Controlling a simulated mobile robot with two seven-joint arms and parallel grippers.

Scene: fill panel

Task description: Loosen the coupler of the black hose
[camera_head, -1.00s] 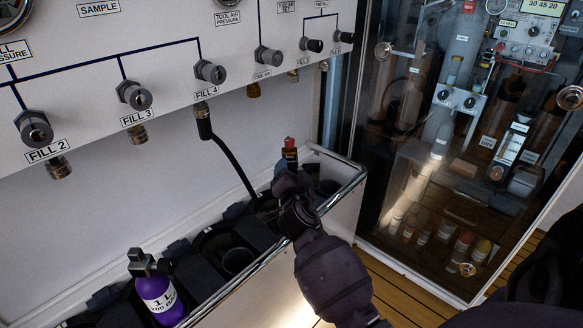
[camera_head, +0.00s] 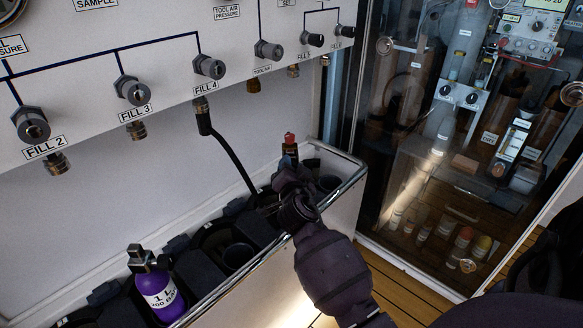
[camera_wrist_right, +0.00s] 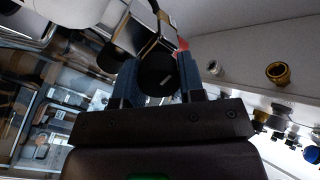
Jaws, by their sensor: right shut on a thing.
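The black hose (camera_head: 230,155) hangs from the fitting under the FILL 4 valve (camera_head: 209,67) and curves down into the white bin. Its lower end is hidden near my right gripper (camera_head: 288,178). My right gripper is at the bin's far end, by a dark bottle with a red top (camera_head: 290,142). In the right wrist view, its blue-padded fingers (camera_wrist_right: 159,82) are shut on a round black part (camera_wrist_right: 157,71) with a small pale mark. I cannot tell whether this part is the hose's coupler. My left gripper is not in view.
The white bin (camera_head: 335,196) has a metal rim and dark slots. A purple bottle (camera_head: 158,292) stands in its near end. The panel has more valves, such as FILL 3 (camera_head: 133,91) and FILL 2 (camera_head: 31,125). A glass cabinet (camera_head: 400,175) stands at the right.

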